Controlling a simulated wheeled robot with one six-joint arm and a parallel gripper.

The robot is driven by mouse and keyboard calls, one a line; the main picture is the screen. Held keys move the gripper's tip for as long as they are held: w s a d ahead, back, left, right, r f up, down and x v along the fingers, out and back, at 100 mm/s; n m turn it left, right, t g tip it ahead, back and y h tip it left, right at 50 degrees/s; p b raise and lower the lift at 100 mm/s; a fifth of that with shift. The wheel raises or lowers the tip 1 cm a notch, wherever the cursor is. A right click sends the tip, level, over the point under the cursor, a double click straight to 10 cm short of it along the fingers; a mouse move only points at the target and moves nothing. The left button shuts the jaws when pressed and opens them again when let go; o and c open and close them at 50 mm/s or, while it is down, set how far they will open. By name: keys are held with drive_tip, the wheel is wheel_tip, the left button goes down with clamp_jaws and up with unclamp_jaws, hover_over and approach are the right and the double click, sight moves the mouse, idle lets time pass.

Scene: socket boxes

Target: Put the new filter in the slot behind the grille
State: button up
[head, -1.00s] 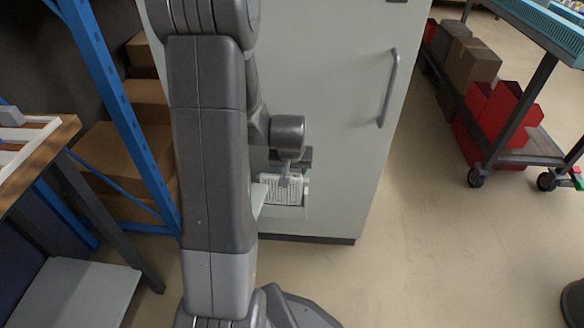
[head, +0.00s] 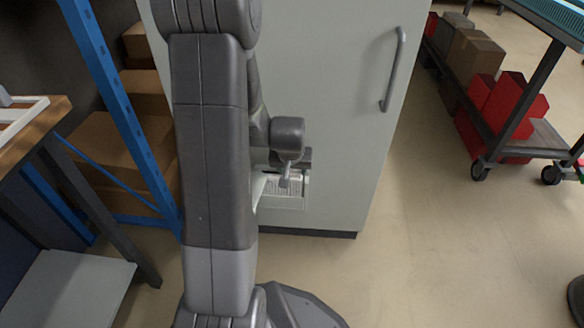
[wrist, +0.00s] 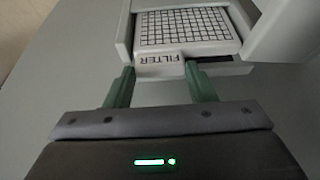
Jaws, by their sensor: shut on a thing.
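The filter (wrist: 183,27) is a white frame with a gridded face and the word FILTER on its near edge. My gripper (wrist: 158,72) is shut on its near edge, with one green finger on each side of the lettering. The filter lies in line with the slot opening (wrist: 228,69) in the cabinet front, and how deep it sits is unclear. In the head view my gripper (head: 284,181) is low in front of the cabinet. The opened grille cover (wrist: 290,35) stands at the right in the wrist view. My arm hides part of the slot in the head view.
The grey cabinet (head: 335,120) has a door handle (head: 392,70) at its upper right. A blue rack (head: 120,110) with cardboard boxes and a wooden-topped bench (head: 50,112) stand left. A cart (head: 545,140) with red bins stands right. The floor between cabinet and cart is clear.

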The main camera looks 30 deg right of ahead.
drive_tip(key=o, duration=1)
drive_tip(key=shift+r, duration=0.1)
drive_tip(key=p+v, duration=0.5)
drive_tip(key=v, duration=0.8)
drive_tip(key=shift+s+r, duration=0.15)
drive_tip(key=shift+r, duration=0.15)
